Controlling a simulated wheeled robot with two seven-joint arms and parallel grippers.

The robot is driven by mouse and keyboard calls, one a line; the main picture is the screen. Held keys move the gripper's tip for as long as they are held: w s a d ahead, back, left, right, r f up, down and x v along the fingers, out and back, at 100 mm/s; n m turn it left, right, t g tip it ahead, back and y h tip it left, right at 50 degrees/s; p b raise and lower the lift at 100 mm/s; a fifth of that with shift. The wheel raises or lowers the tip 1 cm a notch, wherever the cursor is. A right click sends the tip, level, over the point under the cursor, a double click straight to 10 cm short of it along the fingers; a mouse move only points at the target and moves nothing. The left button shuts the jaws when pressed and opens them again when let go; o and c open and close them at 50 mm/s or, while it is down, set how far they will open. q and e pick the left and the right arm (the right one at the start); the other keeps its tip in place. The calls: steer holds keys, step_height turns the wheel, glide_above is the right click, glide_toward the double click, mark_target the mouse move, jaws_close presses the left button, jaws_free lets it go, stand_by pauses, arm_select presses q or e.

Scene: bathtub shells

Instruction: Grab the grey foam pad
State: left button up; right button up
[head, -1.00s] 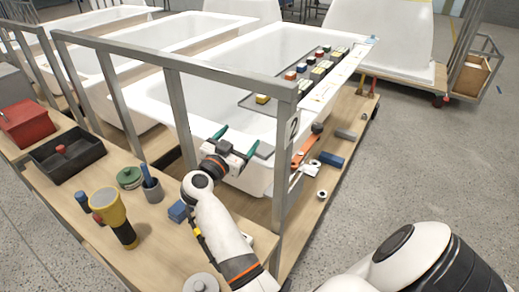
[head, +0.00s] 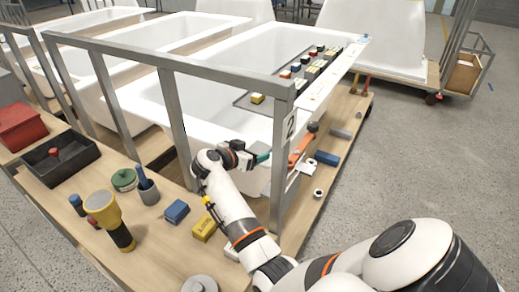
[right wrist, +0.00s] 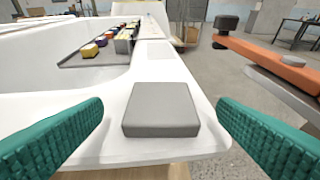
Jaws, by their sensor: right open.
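The grey foam pad (right wrist: 161,109) lies flat on the white bathtub rim (right wrist: 118,150), near its corner, in the right wrist view. My right gripper (right wrist: 160,128) is open, with one teal finger to the left of the pad and one to the right, both apart from it. In the head view the right gripper (head: 258,155) is at the tub's near corner, beside the metal frame post; a bit of the grey pad (head: 262,148) shows by it, mostly hidden. My left gripper is not in view.
A metal frame post (head: 281,150) stands close to my right arm. A dark tray with several coloured blocks (head: 256,99) lies on the tub. An orange tool (right wrist: 270,62) is right of the gripper. A yellow flashlight (head: 103,208) stands on the wooden bench.

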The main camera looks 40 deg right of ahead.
mark_target(260, 148)
steer(key=x, duration=0.3)
steer(key=shift+d, duration=0.2)
steer(key=shift+c, duration=0.3)
steer(key=c, duration=1)
